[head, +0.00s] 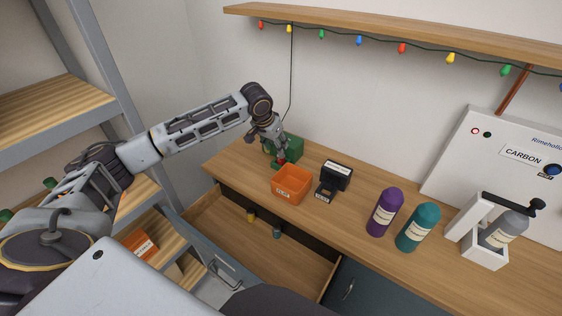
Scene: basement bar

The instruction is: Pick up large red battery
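A small red thing (281,161), likely the large red battery, shows right at the tip of my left gripper (279,152). It is in front of the green bin (294,150) at the back left of the wooden counter. My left arm reaches in from the left and the gripper points down there. The fingers are tiny and overlap the bin, so I cannot tell whether they are open or shut on the red thing. Most of the red thing is hidden. My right gripper is not in view.
An orange bin (292,185) and a black device (336,176) stand close by on the counter (346,218). A purple bottle (383,213), a teal bottle (417,228) and a carbonating machine (484,249) stand right. Shelving (117,75) rises left.

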